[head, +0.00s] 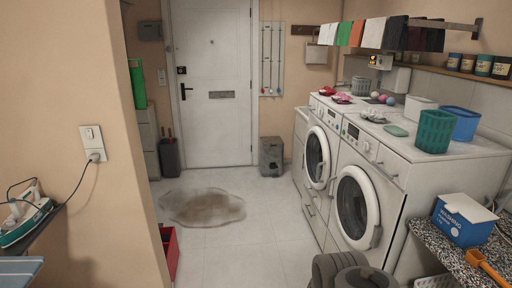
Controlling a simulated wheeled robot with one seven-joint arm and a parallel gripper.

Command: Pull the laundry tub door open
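Two white front-loading machines stand side by side along the right wall. The nearer machine has a round door (355,207) with a white ring and dark glass, and a grey handle piece shows on the right side of its ring. The farther machine has a similar round door (316,158). Both doors look closed, seen at an angle. Which of them is the tub door cannot be told from this view. My gripper is not in view; dark grey rounded parts at the bottom edge, in front of the nearer machine, may be my arm.
The floor (270,220) left of the machines is clear apart from a brownish stain (202,207). A red crate (169,252) sits by the left wall. A speckled counter (450,246) with a blue box (462,226) juts in at the lower right.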

